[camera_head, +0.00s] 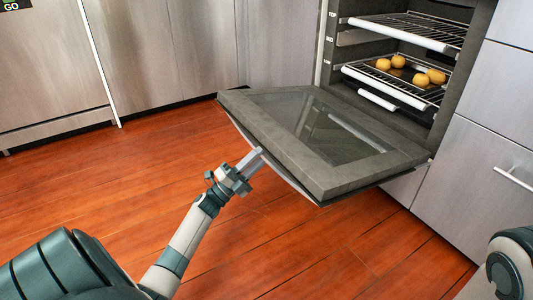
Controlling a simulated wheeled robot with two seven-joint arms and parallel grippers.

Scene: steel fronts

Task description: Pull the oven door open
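The oven door (272,112) is swung down and lies open, close to level, in front of the oven. It has a grey frame with a dark glass window (325,132). A curved metal handle (291,184) runs along its front edge, on the underside. My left gripper (250,160) is at the front edge of the door, by the handle. Its fingers look close to the handle, but I cannot tell whether they are closed on it. My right gripper is out of view; only part of my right arm shows at the lower right.
The oven cavity (345,57) holds an upper rack (425,27) and a lower rack (362,76) bearing several round yellow-brown items. Steel cabinets stand left and right, one with a bar handle (514,179). The wooden floor (90,185) is clear.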

